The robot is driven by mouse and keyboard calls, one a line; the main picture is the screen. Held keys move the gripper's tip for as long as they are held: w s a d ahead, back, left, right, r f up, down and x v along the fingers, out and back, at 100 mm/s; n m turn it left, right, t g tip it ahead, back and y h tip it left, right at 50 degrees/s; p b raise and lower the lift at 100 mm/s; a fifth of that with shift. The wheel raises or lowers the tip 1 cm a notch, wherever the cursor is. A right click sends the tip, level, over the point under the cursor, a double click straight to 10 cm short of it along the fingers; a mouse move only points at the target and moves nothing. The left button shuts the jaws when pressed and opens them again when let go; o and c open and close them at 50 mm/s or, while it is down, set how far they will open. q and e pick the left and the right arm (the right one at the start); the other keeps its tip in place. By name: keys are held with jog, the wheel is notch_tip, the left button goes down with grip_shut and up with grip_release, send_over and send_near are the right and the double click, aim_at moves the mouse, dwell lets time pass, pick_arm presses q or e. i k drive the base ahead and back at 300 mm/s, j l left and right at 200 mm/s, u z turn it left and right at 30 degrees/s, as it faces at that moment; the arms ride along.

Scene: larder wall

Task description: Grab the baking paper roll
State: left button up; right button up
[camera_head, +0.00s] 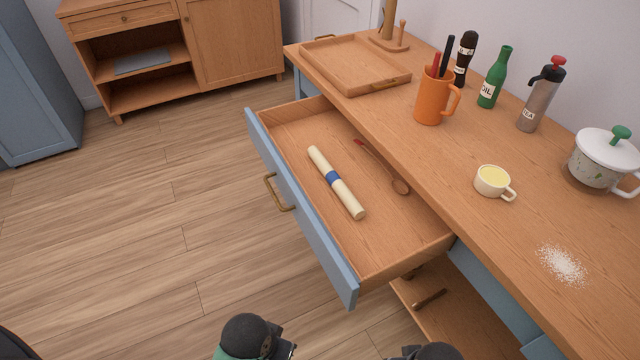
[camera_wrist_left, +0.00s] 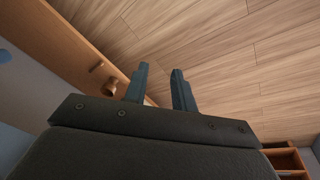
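The baking paper roll (camera_head: 347,196) is a cream cylinder with a blue band around its middle. It lies in the open drawer (camera_head: 395,262), slanting across the drawer floor. My left gripper shows in the left wrist view (camera_wrist_left: 158,88), with its two fingers apart and nothing between them. In the head view only dark parts of my arms show at the bottom edge, well below the drawer. My right gripper's fingers are not visible.
A wooden spoon (camera_head: 385,168) with a red tip lies beside the roll. On the counter are a wooden tray (camera_head: 352,82), an orange mug (camera_head: 432,100), a green bottle (camera_head: 491,82), a yellow-filled cup (camera_head: 491,181) and a white pot (camera_head: 597,163). Open floor lies left of the drawer.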

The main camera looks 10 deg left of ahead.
aim_at(347, 198)
jog(key=k+l, duration=0.3)
jog(key=l, duration=0.15)
jog(key=k+l, duration=0.3)
jog(key=l, duration=0.2)
jog(key=u, duration=0.05)
